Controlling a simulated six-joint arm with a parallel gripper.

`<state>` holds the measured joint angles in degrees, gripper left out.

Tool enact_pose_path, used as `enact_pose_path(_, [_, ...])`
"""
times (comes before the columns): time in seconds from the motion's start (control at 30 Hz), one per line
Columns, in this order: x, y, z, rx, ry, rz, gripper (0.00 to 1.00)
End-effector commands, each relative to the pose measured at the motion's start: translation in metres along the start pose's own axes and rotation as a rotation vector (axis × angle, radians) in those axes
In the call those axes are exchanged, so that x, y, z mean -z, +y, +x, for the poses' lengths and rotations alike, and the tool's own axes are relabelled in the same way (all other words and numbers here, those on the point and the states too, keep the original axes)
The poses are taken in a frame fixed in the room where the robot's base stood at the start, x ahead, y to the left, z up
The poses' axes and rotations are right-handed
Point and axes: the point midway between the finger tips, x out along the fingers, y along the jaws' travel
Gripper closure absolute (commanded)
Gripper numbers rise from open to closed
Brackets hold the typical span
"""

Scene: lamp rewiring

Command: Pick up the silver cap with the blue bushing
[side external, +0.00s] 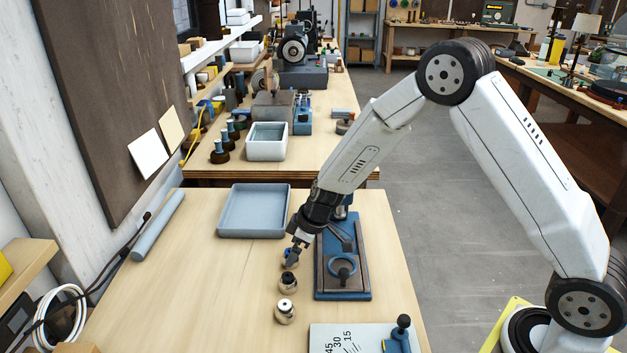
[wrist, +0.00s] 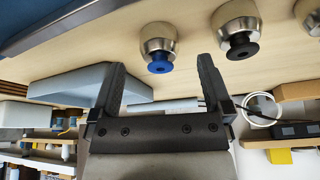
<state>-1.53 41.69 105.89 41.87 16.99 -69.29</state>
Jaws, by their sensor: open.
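The silver cap with the blue bushing (wrist: 158,45) sits on the table in the wrist view, its bushing facing the camera. My gripper (wrist: 162,66) is open and empty, its two dark fingers to either side of that cap's line, with the cap showing just beyond the fingertips. In the side view my gripper (side external: 293,250) is low over this cap, hiding most of it. A silver cap with a black bushing (wrist: 240,30) stands beside it, also in the side view (side external: 288,282). A third silver cap (side external: 286,310) has a pale top.
A blue fixture (side external: 343,285) with a ring and lever stands close to the right of the caps. A shallow blue-grey tray (side external: 226,222) lies behind, to the left. A marked plate (side external: 345,340) is at the front.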

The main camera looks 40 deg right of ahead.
Motion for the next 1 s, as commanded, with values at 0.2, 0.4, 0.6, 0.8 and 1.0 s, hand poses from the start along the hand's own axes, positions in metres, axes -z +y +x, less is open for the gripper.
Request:
enact_pose_path(0.2, [-0.001,0.0,0.023,0.001,-0.001,0.001,0.0])
enact_pose_path(0.4, [-0.001,0.0,0.033,0.0,0.0,0.0,0.0])
enact_pose_path(0.6, [-0.001,0.0,0.033,0.0,0.0,0.0,0.0])
enact_pose_path(0.8, [-0.001,0.0,0.033,0.0,0.0,0.0,0.0])
enact_pose_path(1.0, [-0.001,0.001,0.033,0.0,0.0,0.001,0.19])
